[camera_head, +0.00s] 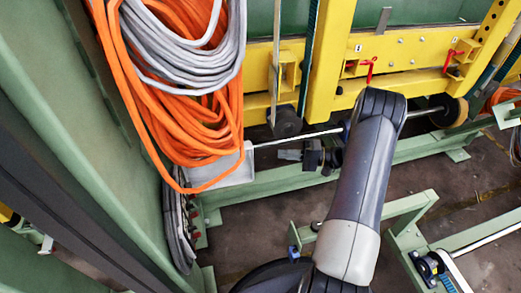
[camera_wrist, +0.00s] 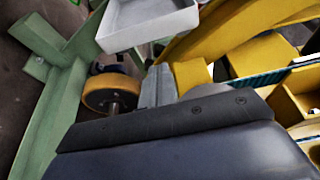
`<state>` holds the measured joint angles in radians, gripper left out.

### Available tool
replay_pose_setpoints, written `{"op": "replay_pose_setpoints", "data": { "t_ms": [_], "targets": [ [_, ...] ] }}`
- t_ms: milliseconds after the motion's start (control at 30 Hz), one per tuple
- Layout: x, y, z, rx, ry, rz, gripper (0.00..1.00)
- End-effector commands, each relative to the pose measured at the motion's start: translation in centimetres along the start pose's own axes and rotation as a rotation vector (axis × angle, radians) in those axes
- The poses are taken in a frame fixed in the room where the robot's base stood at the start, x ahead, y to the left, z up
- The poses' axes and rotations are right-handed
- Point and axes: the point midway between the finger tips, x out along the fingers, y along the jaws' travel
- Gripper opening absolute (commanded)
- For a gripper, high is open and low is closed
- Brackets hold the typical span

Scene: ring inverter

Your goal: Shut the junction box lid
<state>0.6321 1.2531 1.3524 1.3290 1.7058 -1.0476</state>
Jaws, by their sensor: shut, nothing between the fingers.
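The junction box appears as a light grey box (camera_head: 232,172) at the left centre of the head view, partly hidden behind hanging cables. In the wrist view a pale, shallow, tray-like part (camera_wrist: 150,25) with raised rims shows at the top, cut off by the frame. I cannot tell whether it is the lid or the box body. My gripper (camera_wrist: 160,72) is shut and empty, its grey fingers pointing towards this part and apparently just short of it. In the head view my gripper (camera_head: 286,154) is small and dark, to the right of the box.
Orange cables (camera_head: 170,90) and grey cables (camera_head: 205,60) hang in front of the box. A yellow frame (camera_head: 410,60) with red handles crosses the back. A green beam (camera_head: 270,180) runs low behind my arm. Bare floor (camera_head: 480,205) shows at right.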

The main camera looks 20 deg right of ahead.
Motion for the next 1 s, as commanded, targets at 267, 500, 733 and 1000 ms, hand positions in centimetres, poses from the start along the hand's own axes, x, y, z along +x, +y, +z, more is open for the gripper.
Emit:
{"op": "replay_pose_setpoints", "data": {
  "t_ms": [267, 500, 733, 1000],
  "targets": [
    [2.9, 0.3, -0.1, -0.006, 0.001, -0.007, 0.0],
    [7.3, 0.2, -0.1, -0.006, 0.002, -0.006, 0.0],
    [9.6, 0.2, -0.1, -0.004, 0.004, -0.006, 0.0],
    [9.9, 0.1, -0.1, -0.004, 0.005, -0.005, 0.0]
  ]
}}
